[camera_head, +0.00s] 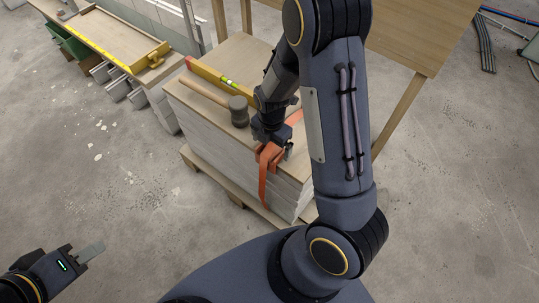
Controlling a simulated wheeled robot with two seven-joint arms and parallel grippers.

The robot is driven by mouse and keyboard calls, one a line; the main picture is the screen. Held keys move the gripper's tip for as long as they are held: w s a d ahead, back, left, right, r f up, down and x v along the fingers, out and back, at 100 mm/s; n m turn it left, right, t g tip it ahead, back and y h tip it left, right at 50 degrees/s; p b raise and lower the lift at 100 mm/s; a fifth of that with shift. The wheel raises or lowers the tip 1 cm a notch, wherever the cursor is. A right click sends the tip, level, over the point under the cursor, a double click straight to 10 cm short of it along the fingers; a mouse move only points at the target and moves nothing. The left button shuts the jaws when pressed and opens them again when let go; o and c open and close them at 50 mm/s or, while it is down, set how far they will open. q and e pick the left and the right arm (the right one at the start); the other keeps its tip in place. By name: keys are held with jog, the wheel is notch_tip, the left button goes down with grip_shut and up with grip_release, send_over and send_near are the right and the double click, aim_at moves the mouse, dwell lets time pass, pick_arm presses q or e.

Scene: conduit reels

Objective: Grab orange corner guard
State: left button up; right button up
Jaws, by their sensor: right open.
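The orange corner guard (263,178) lies at the front corner of a board-topped stack, with one part hanging down the stack's side and another part showing behind my gripper. My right gripper (271,150) reaches down over it from above, its jaws open and right at the guard; whether they touch it I cannot tell. My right arm hides part of the stack and of the guard. My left gripper (90,253) is low at the left edge, far from the guard, over bare floor; its jaws are seen too edge-on to judge.
The stack (235,172) stands on a wooden pallet (236,198). A mallet (238,110) and a yellow spirit level (222,79) lie on top, close behind my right gripper. A wooden bench (112,37) is at upper left. The floor at left is clear.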

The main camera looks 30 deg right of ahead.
jog(key=shift+d+f, duration=0.1)
jog(key=shift+f, duration=0.6)
jog(key=c, duration=1.1)
